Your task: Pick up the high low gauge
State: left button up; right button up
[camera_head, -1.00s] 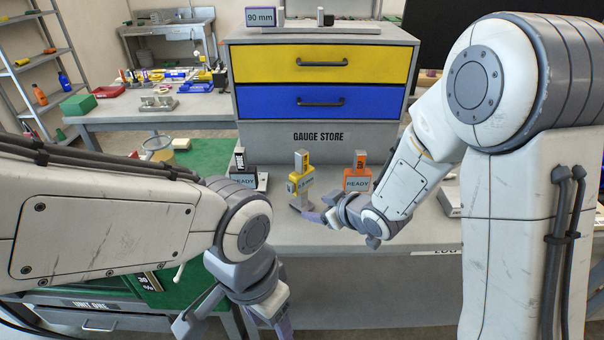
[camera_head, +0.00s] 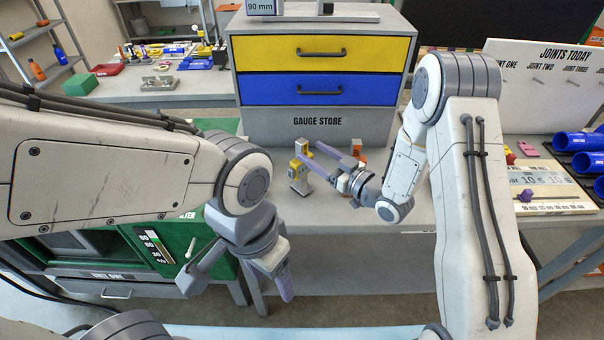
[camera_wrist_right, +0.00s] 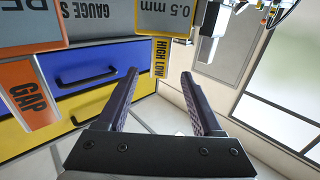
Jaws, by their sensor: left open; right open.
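The high low gauge (camera_head: 299,168) is a small yellow and grey upright piece on the grey bench in front of the gauge store. In the right wrist view its yellow HIGH LOW label (camera_wrist_right: 160,57) appears upside down, just beyond and between the fingertips. My right gripper (camera_head: 309,151) is open and empty. Its two purple fingers point left towards the gauge and overlap it in the head view; contact cannot be told. My left gripper (camera_head: 238,292) is open, empty and low in front of the bench.
The gauge store (camera_head: 315,125) has yellow and blue drawers. Blue pipes (camera_head: 580,142) and a board lie at the right. A green cabinet (camera_head: 185,235) is lower left.

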aim_at(305, 146)
jog(key=p+x, duration=0.2)
jog(key=x, duration=0.2)
jog(key=shift+w+a+r, duration=0.2)
jog(key=shift+w, duration=0.1)
jog(key=shift+w+a+f, duration=0.1)
jog(key=shift+w+a, duration=0.1)
jog(key=shift+w, duration=0.05)
grip_shut()
dwell(0.9)
